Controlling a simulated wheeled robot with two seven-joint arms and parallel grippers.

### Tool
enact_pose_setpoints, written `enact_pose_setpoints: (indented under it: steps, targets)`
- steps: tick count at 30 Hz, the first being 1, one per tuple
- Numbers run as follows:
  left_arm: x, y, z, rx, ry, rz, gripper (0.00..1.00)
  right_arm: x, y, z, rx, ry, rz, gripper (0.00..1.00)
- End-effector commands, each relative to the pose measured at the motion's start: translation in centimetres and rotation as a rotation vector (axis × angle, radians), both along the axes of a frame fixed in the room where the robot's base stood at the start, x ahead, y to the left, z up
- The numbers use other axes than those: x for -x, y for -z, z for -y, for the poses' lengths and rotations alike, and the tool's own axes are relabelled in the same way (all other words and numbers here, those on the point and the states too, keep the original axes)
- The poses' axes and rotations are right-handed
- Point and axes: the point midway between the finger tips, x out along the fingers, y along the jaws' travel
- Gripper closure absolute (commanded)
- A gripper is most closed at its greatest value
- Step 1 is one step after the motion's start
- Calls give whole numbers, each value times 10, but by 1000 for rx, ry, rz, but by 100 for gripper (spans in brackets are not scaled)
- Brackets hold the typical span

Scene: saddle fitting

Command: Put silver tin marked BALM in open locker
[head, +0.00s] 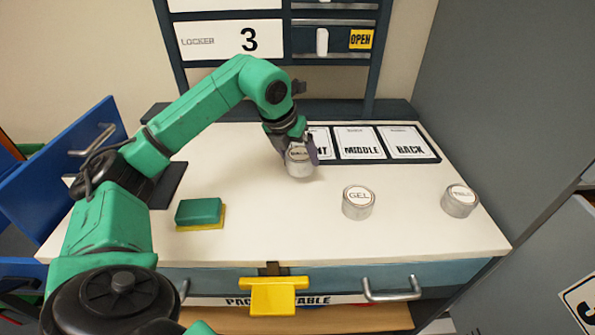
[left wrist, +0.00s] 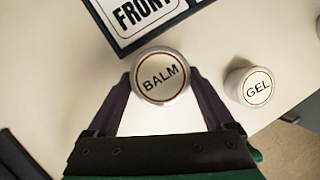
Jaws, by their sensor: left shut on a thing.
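The silver tin marked BALM (left wrist: 160,77) is between the fingers of my left gripper (left wrist: 160,95) in the left wrist view. In the head view the tin (head: 299,163) is upright at the table's middle, with my left gripper (head: 297,148) shut on it from behind. I cannot tell whether its base touches the table. The locker unit stands behind the table; a door marked LOCKER 3 (head: 230,40) and a yellow OPEN sign (head: 361,39) show on it. My right gripper is not in view.
A tin marked GEL (head: 358,203) and another tin (head: 460,201) stand on the white table (head: 270,225) at the right. A board with cards marked MIDDLE (head: 360,143) and BACK lies behind. A green block (head: 199,211) lies front left. The front middle is clear.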

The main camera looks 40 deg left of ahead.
Motion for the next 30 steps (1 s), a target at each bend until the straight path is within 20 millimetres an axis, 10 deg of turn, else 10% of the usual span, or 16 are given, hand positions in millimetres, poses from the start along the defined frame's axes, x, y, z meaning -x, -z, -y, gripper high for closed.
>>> enact_pose_setpoints:
  steps: [6, 16, 17, 30]
  targets:
    - [1, 38, 0, 0, 0, -1, 91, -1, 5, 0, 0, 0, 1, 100]
    - [0, 42, 0, 1, 0, 1, 91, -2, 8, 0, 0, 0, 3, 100]
    - [0, 41, 0, 0, 0, 0, 2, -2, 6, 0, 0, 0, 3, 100]
    - [9, 14, -1, -2, -1, 4, 0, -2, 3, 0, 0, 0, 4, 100]
